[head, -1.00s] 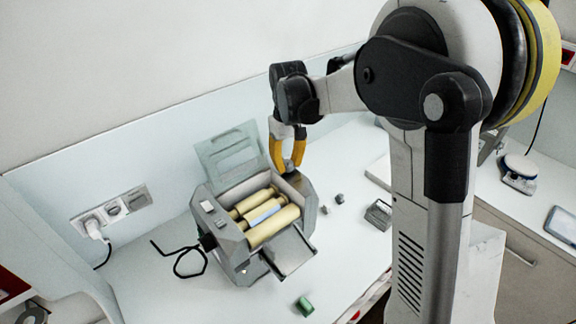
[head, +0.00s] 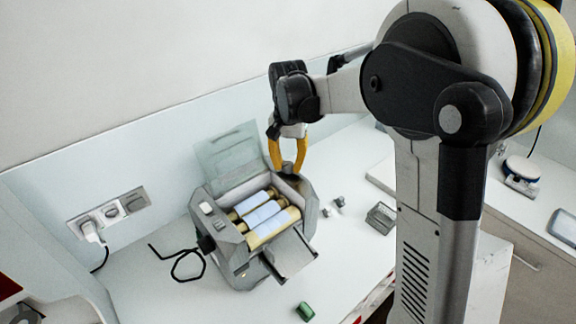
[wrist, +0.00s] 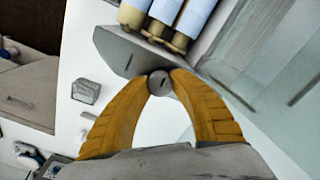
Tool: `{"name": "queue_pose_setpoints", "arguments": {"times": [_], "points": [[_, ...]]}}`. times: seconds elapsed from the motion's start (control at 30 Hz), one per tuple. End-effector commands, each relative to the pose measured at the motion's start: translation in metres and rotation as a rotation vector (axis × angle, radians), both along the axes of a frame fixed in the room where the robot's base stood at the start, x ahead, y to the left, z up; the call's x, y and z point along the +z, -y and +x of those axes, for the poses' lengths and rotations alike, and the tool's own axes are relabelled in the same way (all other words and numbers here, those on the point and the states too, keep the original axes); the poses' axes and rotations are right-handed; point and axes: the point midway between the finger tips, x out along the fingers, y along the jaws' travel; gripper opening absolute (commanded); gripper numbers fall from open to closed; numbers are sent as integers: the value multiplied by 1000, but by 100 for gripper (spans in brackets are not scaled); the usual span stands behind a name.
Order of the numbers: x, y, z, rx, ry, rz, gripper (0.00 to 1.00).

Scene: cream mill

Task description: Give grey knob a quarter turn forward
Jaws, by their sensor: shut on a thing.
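The grey mill (head: 237,262) stands on the white worktop with its clear lid (head: 227,156) raised. Its rollers (head: 262,217) lie side by side, cream with pale blue-white faces; they also show at the top of the wrist view (wrist: 166,14). The round grey knob (wrist: 160,83) is on the mill's side and has a short dark line on its face. A dark line also marks the mill's end wall (wrist: 122,50). My gripper (head: 288,166) has its yellow fingers shut on the knob, one tip on each side. The knob is partly hidden in the head view.
A grey tray (head: 288,254) juts from the mill's front. A green block (head: 305,311), small grey pieces (head: 339,201) and a grey box (head: 381,217) lie on the worktop.

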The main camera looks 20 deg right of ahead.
Motion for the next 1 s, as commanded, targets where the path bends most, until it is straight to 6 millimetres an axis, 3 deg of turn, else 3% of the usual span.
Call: {"name": "queue_pose_setpoints", "arguments": {"times": [0.67, 0.7, 0.73, 0.77, 1.0], "points": [[0, 0, 0, -57, -1, 1, 0], [0, 0, 0, -57, -1, 1, 38], [0, 0, 0, -57, -1, 1, 47], [0, 0, 0, -57, -1, 1, 51], [0, 0, 0, -57, 0, 0, 51]]}}
